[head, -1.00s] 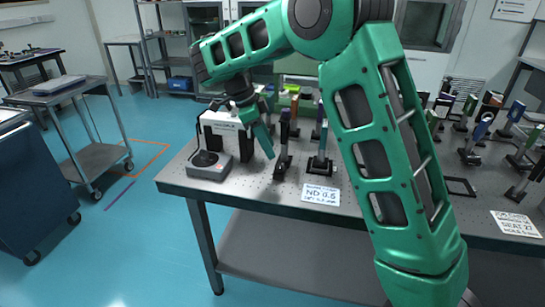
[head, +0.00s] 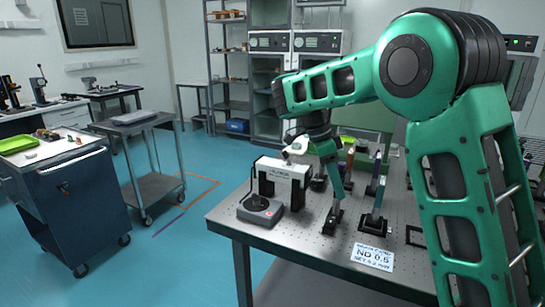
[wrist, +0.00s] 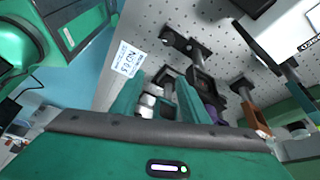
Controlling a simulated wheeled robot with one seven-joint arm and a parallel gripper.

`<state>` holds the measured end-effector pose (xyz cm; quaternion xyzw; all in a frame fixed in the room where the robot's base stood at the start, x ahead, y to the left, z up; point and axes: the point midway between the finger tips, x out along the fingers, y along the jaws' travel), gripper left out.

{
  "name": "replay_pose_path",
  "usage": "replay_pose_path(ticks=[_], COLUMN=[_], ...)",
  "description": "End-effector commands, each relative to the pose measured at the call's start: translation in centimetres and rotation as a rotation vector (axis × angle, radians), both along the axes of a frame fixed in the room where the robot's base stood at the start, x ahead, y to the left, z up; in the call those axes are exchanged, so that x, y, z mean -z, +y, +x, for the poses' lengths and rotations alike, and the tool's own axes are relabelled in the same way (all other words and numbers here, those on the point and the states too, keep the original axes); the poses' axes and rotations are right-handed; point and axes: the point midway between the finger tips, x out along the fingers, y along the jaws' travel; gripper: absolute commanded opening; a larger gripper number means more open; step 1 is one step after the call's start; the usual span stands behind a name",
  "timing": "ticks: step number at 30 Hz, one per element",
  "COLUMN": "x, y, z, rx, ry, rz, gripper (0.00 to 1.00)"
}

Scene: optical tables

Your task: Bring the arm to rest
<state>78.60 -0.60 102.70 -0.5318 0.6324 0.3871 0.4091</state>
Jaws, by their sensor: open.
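My green arm reaches from the right side of the head view, over the optical table (head: 305,235). My gripper (head: 338,185) points down among the mounted optics, its fingers close in front of or beside the posts; I cannot tell whether they touch. In the wrist view the two green fingers of my gripper (wrist: 160,102) stand apart. Between them show a pale cylindrical part and dark mounts, seemingly beyond the fingertips. I see nothing clearly held.
A white bridge-shaped instrument (head: 284,172) and a grey control box (head: 261,211) stand left of my gripper. An "ND 0.5" card (head: 372,257) lies in front. Several post mounts crowd the tabletop.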

Motion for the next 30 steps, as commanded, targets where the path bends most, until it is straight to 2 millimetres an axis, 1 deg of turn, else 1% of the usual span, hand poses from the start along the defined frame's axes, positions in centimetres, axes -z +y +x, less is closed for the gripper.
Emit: replay_pose_path(ticks=[1,2,3,5,6,8,9,11,12,14,15,17,18,20,21,22,24,27,30], x=[-0.7,-1.0,-1.3,-1.8,-2.0,-2.2,-2.2,-2.2,-2.1,-1.8,-1.6,-1.1,-0.8,-0.1,0.4,0.7,1.7,3.1,4.3], y=[-2.4,-3.6,-5.3,-7.7,-9.2,-11.3,-12.6,-14.4,-15.4,-16.7,-17.4,-18.3,-18.8,-19.2,-19.4,-19.4,-19.2,-18.5,-17.7], z=[-1.2,-1.9,-2.9,-4.6,-5.9,-8.0,-9.4,-11.7,-13.3,-15.7,-17.3,-19.8,-21.5,-24.0,-25.7,-26.9,-29.6,-32.8,-35.0], rx=[-0.031,-0.059,-0.099,-0.159,-0.2,-0.264,-0.308,-0.37,-0.413,-0.478,-0.522,-0.589,-0.634,-0.702,-0.747,-0.781,-0.862,-0.965,-1.045], ry=[0.015,0.028,0.045,0.069,0.086,0.106,0.121,0.138,0.149,0.161,0.167,0.174,0.177,0.178,0.176,0.174,0.167,0.151,0.134], rz=[0.013,0.022,0.035,0.056,0.071,0.096,0.112,0.138,0.156,0.184,0.202,0.23,0.248,0.274,0.293,0.304,0.331,0.361,0.38], gripper=[0.41,0.41,0.41,0.41,0.41,0.41,0.41,0.41,0.41,0.41,0.41,0.41,0.41,0.41,0.41,0.41,0.41,0.41,0.41])
